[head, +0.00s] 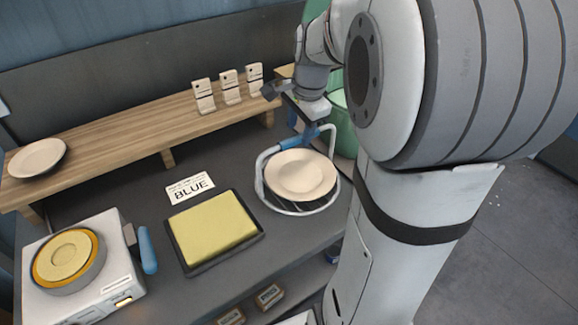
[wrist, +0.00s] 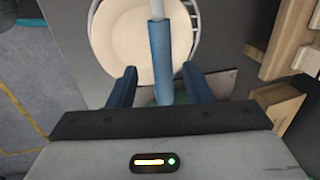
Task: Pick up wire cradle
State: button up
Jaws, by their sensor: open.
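The wire cradle (head: 261,180) is a round pale wire frame with a raised arch handle and a blue grip. It stands on the dark counter with a cream plate (head: 301,174) in it. My gripper (head: 303,123) is open and empty at the blue grip. In the wrist view the blue grip (wrist: 160,50) runs between the two blue fingers, with a gap on each side. I cannot tell how deep the grip sits between them. The plate also shows beyond the grip in the wrist view (wrist: 120,40). My gripper partly hides the top of the handle in the head view.
Left of the cradle lie a yellow pad on a black tray (head: 214,229) and a card reading BLUE (head: 189,188). A white device (head: 80,268) with a blue lever stands farther left. A wooden shelf (head: 140,132) behind holds a plate (head: 38,158) and white stands. A green bin (head: 345,130) is close behind.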

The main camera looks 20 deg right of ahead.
aim_at(297, 137)
jog(key=shift+w+a+f, duration=0.1)
jog(key=shift+w+f, duration=0.15)
jog(key=shift+f, duration=0.9)
jog(key=shift+w+a+f, duration=0.1)
jog(key=shift+w+f, duration=0.15)
jog(key=shift+f, duration=0.9)
jog(key=shift+f, duration=0.25)
jog(key=shift+c, duration=0.5)
grip_shut()
